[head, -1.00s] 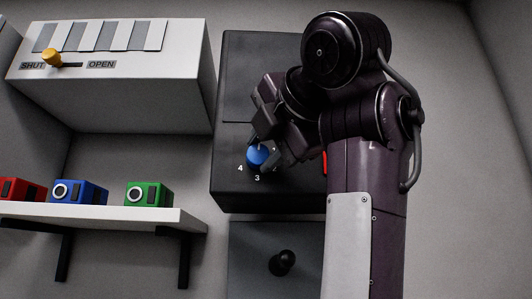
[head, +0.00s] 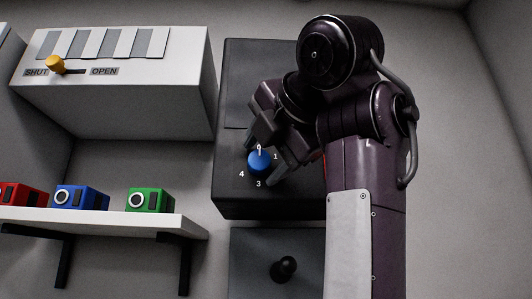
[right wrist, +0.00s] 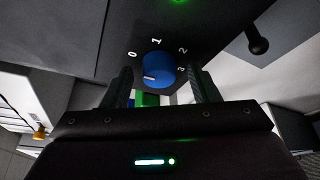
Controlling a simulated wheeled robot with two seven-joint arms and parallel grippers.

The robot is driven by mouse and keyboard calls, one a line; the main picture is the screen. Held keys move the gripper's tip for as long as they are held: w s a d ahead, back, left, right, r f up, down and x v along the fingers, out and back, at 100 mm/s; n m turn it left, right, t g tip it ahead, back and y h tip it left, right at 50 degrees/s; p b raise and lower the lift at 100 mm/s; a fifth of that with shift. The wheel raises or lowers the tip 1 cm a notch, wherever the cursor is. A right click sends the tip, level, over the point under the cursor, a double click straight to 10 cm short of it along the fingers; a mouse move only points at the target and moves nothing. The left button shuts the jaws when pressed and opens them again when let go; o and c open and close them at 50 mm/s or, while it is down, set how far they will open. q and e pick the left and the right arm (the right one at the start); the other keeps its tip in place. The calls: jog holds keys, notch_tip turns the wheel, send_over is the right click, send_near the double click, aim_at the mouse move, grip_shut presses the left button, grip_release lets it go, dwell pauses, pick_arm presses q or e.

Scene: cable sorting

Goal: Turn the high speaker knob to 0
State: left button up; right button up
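The high speaker knob (head: 259,163) is a round blue knob on the front of a dark box (head: 240,203). Its white mark points up toward the 0 in the head view. In the right wrist view the blue knob (right wrist: 159,71) has its mark on the left side, the side of the 0, slightly low. My right gripper (head: 268,152) is open, its fingers spread just off the knob at upper left and lower right. The right wrist view shows the open fingers (right wrist: 163,88) either side of the knob's line, apart from it. The 2 is hidden in the head view. My left gripper is out of view.
A black round-ended knob (head: 284,268) sticks out of a grey panel below. A shelf (head: 110,217) at left holds red, blue and green boxes. Above it is a white box (head: 120,105) with a yellow-tipped slider (head: 56,64) near SHUT. The wall at right is clear.

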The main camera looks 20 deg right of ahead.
jog(key=shift+s+b, duration=0.35)
jog(key=shift+b, duration=0.2)
jog(key=b+v, duration=0.5)
jog(key=v, duration=0.2)
jog(key=shift+b, duration=0.3)
